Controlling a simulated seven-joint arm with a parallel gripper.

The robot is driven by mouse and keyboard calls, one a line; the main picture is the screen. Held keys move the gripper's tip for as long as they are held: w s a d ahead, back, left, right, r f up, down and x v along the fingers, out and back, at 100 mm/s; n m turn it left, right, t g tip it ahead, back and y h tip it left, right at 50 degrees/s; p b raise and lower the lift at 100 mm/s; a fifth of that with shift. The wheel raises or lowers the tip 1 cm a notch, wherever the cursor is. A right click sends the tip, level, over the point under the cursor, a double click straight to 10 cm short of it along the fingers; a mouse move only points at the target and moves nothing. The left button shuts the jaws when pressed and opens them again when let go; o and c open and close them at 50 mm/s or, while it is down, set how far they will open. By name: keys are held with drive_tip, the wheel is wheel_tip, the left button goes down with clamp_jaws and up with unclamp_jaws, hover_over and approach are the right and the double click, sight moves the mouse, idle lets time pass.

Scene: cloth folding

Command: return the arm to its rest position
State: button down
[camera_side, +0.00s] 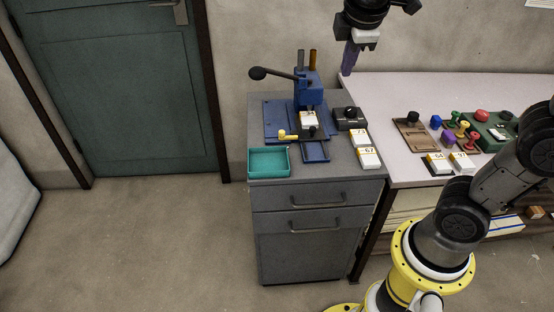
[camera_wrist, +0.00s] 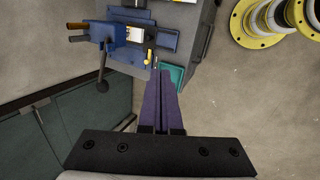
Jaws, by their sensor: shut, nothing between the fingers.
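My gripper (camera_side: 347,72) hangs at the top of the side view, its purple fingers pointing down. In the wrist view the two purple fingers of my gripper (camera_wrist: 160,74) lie side by side, shut and empty. Their tips overlap the teal tray (camera_wrist: 178,74) in the picture, with the cabinet far below. My arm's upper part runs out of the side view at the top and right.
A blue lever press (camera_side: 309,92) with a black-knobbed handle stands on the cabinet. The teal tray, a dark stamp block (camera_side: 349,118) and two numbered white blocks (camera_side: 364,148) are beside it. The pale table (camera_side: 385,105) carries coloured stamps. Open floor lies before the green door (camera_side: 120,90).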

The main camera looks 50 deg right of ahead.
drive_tip(key=s+a+f+m+y, duration=0.1)
drive_tip(key=s+a+f+m, duration=0.1)
drive_tip(key=s+m, duration=0.1)
drive_tip(key=s+a+f+m+t+y, duration=0.1)
drive_tip(key=s+a+f+m, duration=0.1)
drive_tip(key=s, duration=0.4)
drive_tip(key=s+a+f+m+t+y, duration=0.1)
drive_tip(key=s+f+m+y, duration=0.1)
drive_tip(key=s+f+m, duration=0.2)
drive_tip(key=shift+s+a, duration=0.25)
drive_tip(key=shift+a, duration=0.15)
drive_tip(key=shift+r, duration=0.1)
idle(0.7)
